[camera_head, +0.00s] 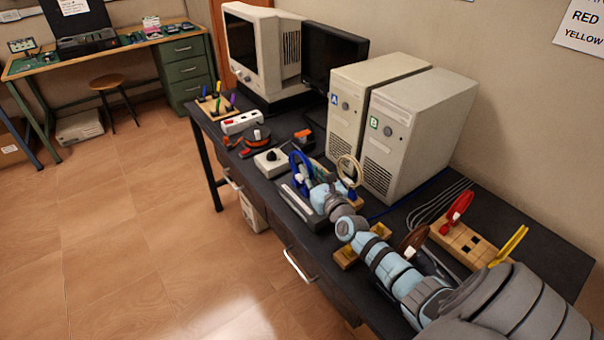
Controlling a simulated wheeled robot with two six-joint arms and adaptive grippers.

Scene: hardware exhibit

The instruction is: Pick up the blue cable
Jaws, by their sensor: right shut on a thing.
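The blue cable (295,158) is a coiled loop standing on end near the middle of the dark workbench, left of the computer towers. My right arm reaches in from the lower right over the bench. My right gripper (311,182) is shut on the blue cable at the loop's lower right side. The fingertips are small and partly hidden, so the exact grip point is hard to see. I cannot tell whether the cable is clear of its support. My left gripper is not in view.
Two beige towers (367,100) stand behind the arm. A beige coil (348,169) is close to my gripper. A white box with a knob (270,162) sits left of the blue cable.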

